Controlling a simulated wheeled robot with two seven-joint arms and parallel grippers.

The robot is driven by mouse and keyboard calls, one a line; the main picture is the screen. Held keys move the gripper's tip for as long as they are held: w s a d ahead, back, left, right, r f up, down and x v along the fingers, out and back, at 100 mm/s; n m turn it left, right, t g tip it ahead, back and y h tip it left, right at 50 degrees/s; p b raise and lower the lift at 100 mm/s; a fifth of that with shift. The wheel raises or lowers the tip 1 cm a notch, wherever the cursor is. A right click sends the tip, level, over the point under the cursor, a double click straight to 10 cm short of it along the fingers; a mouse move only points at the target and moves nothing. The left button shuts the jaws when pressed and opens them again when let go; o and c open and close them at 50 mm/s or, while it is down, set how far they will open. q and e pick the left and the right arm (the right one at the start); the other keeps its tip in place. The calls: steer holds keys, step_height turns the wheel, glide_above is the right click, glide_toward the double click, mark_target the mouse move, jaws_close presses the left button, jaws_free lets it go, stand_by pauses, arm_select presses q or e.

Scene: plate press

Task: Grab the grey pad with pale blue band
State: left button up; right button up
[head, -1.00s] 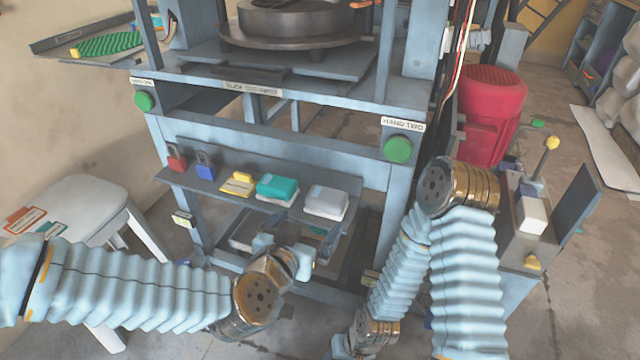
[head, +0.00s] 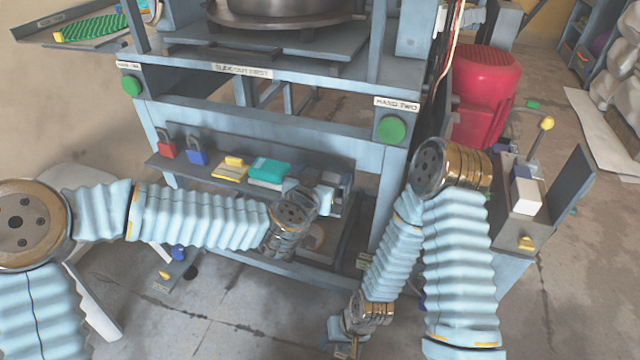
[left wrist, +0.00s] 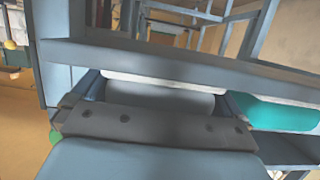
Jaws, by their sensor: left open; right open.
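The grey pad (head: 338,180) is on the shelf (head: 195,172) at its right end. In the head view my left gripper (head: 325,195) covers most of it, and its pale blue band cannot be made out. In the left wrist view the pad (left wrist: 165,100) shows as a rounded grey block with a white layer along one side. The fingers of my open left gripper lie to either side of it. I cannot tell whether they touch it. My right gripper (head: 343,342) hangs low near the bottom of the head view, open and away from the shelf.
A teal pad (head: 270,170) lies just left of the grey one and also shows in the left wrist view (left wrist: 270,113). A yellow block (head: 230,169), a blue padlock (head: 197,157) and a red padlock (head: 166,149) stand further left. The press frame's beam (head: 250,110) runs above the shelf.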

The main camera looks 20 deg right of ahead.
arm_select(q)
steer(key=shift+c, duration=0.3)
steer(key=c, duration=0.6)
steer(key=shift+c, duration=0.2)
steer(key=shift+r, duration=0.1)
